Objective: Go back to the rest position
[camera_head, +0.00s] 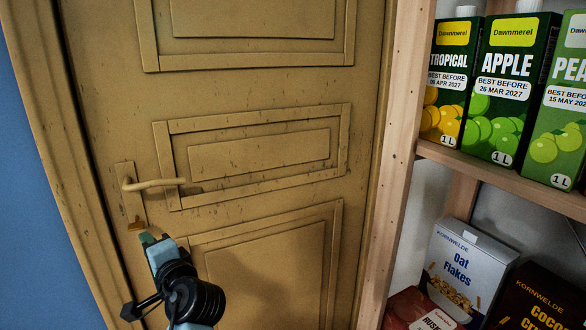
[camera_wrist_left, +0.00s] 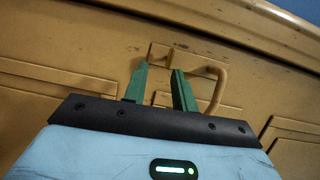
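My left gripper (camera_head: 148,238) is low and left of centre in the head view, in front of a yellow-brown door (camera_head: 262,85). In the left wrist view its two green fingers (camera_wrist_left: 159,72) stand apart with nothing held between them. The door's lever handle (camera_head: 158,184) is just above the gripper in the head view. The handle also shows in the wrist view (camera_wrist_left: 222,88), beyond and to the right of the fingers. I cannot tell the exact gap to the door. My right gripper is in neither view.
A wooden shelf (camera_head: 500,172) at the right holds several juice cartons, including an apple one (camera_head: 505,88). Below it stand cereal boxes, including Oat Flakes (camera_head: 460,262). A wooden upright (camera_head: 402,130) separates shelf and door. A blue wall (camera_head: 35,220) is at the left.

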